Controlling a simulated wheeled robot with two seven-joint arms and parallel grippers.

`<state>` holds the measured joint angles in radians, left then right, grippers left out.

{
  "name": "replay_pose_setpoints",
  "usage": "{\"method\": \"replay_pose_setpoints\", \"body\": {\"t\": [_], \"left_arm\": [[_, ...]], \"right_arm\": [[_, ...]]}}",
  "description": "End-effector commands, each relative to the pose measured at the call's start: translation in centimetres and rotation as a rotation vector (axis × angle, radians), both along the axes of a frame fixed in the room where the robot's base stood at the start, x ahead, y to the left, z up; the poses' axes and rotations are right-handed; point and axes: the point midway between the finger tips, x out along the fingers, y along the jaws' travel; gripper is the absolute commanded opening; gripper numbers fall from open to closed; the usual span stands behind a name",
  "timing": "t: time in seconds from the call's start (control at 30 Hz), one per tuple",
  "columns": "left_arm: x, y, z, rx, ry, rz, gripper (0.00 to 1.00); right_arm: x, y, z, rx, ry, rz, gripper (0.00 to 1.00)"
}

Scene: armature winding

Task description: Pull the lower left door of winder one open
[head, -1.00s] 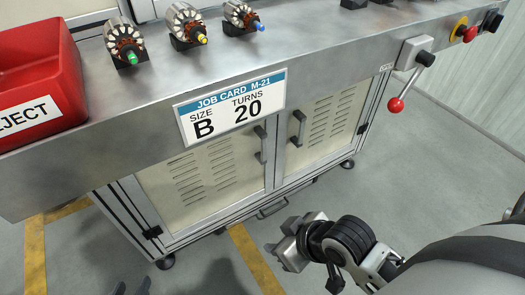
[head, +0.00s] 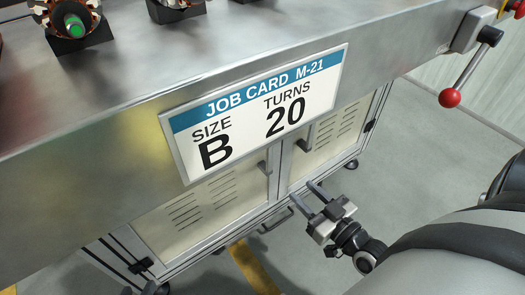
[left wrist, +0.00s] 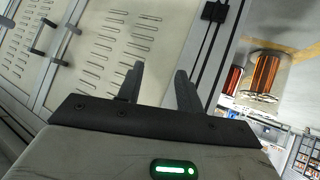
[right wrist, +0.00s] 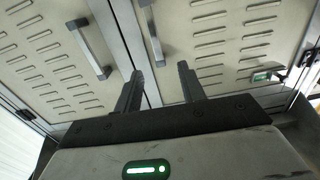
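The lower left door (head: 205,212) of the winder cabinet is a cream louvred panel. It looks closed. Its dark handle (head: 263,168) is by the middle post, partly covered by the job card. The right door (head: 335,130) has its own handle (head: 304,145). My right gripper (head: 302,189) is open and empty, below and right of the left door's handle, fingers toward the cabinet. The right wrist view shows its open fingers (right wrist: 160,72) before the middle post, with the left door's handle (right wrist: 150,18) beyond. My left gripper (left wrist: 160,70) is open and empty, facing the left door (left wrist: 120,40).
The job card (head: 260,112) hangs on the bench front above the doors. A red-knobbed lever (head: 470,72) sticks out at upper right. Armatures (head: 75,25) stand on the bench top. The floor right of the cabinet is clear.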

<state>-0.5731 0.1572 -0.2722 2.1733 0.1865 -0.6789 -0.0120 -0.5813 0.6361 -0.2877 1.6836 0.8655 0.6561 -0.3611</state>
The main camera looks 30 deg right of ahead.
Motion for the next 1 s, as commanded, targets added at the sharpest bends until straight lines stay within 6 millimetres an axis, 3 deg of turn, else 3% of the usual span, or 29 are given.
{"method": "replay_pose_setpoints", "body": {"t": [0.17,0.4,0.7,1.0], "left_arm": [[0.0,-0.1,-0.6,0.0,0.01,-0.006,0.36],[0.2,-0.4,-1.4,-0.006,0.007,-0.014,0.36],[0.6,-0.8,-0.6,-0.032,-0.061,-0.017,0.36],[0.7,-1.2,0.1,-0.053,-0.101,-0.016,0.36]], "right_arm": [[1.1,-0.7,0.0,-0.004,-0.027,-0.023,0.4],[5.8,-0.3,0.1,-0.003,-0.03,-0.021,0.4],[12.1,0.2,0.0,-0.002,-0.027,-0.021,0.4],[15.5,0.5,0.0,-0.003,-0.024,-0.019,0.4]]}}
